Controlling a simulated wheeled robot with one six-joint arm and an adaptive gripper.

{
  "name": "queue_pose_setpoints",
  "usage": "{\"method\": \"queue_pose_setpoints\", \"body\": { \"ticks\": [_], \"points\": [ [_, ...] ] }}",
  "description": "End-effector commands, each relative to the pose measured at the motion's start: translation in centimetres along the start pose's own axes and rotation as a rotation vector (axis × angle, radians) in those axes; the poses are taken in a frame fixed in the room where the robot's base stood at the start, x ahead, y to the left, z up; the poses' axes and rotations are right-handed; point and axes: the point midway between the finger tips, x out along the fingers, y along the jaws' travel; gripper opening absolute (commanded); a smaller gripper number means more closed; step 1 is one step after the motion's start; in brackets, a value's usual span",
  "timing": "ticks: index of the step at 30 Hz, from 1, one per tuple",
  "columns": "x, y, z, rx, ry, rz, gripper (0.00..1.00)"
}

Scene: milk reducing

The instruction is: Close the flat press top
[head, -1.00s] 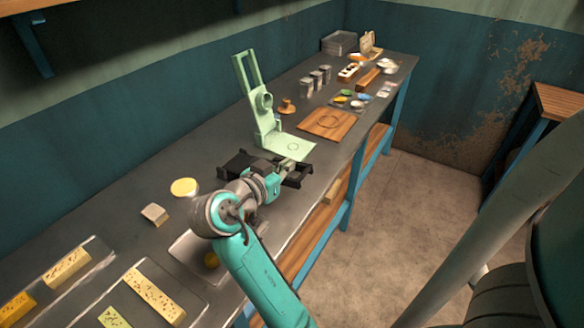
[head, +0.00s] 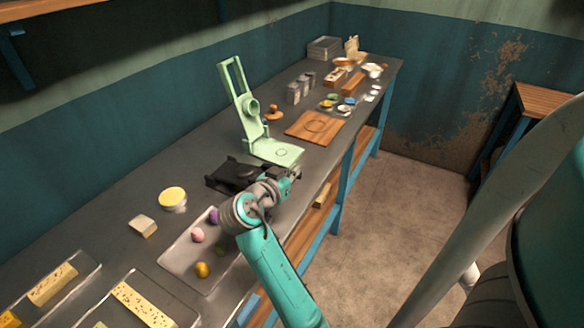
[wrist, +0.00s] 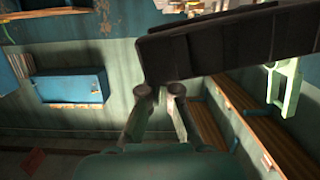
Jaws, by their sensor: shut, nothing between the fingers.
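The pale green flat press stands on the bench in the head view. Its top (head: 240,100) is raised, leaning back from upright, with a long open-framed handle. Its flat base plate (head: 276,152) lies bare below. My gripper (head: 292,172) is in front of the press near the bench's front edge, small and partly hidden by my wrist. In the wrist view my gripper (wrist: 159,91) has its fingertips close together and empty. A pale green frame at the right of that view looks like part of the press top (wrist: 290,88). My gripper is apart from the raised top.
A black device (head: 230,174) lies left of my gripper; a large dark block (wrist: 230,45) close to the fingers in the wrist view is probably it. A wooden board (head: 315,127) lies beyond the press. A tray (head: 180,262) with coloured balls is nearer me.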

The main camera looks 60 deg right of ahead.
Motion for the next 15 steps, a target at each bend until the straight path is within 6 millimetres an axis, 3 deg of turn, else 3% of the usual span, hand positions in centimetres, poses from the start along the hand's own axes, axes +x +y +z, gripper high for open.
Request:
{"method": "queue_pose_setpoints", "body": {
  "ticks": [9, 15],
  "points": [
    [0.0, 0.1, 0.2, -0.001, 0.0, 0.0, 0.0],
    [0.6, 0.8, 2.6, -0.006, -0.005, 0.003, 0.0]
  ]
}}
